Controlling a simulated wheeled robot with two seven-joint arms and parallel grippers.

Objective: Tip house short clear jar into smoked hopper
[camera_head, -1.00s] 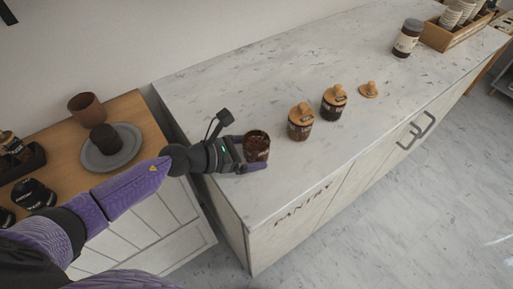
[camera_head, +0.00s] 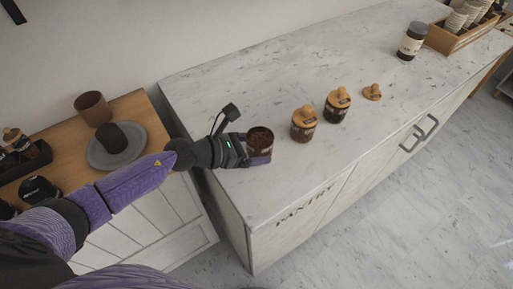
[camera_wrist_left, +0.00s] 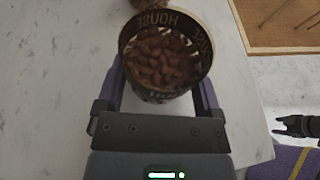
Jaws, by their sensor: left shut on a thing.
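The short clear house jar (camera_head: 260,139) has no lid and holds brown beans. It stands upright near the left end of the pale marble counter. My left gripper (camera_head: 259,151) is shut on it, with a purple finger on either side. In the left wrist view the jar (camera_wrist_left: 164,56) shows its HOUSE band and beans between the fingers (camera_wrist_left: 160,90). I cannot tell whether its base touches the counter. A dark gripper-like shape (camera_wrist_left: 298,125), possibly my right gripper, shows at the right edge there. I cannot make out a smoked hopper.
Two wooden-lidded jars (camera_head: 304,124) (camera_head: 337,106) and a loose wooden lid (camera_head: 372,92) stand to the right. A taller jar (camera_head: 411,41) and a cup crate (camera_head: 462,38) are farther off. The lower wooden counter holds a brown cup (camera_head: 93,108) and a dark cylinder (camera_head: 111,138) on a grey plate (camera_head: 136,149).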

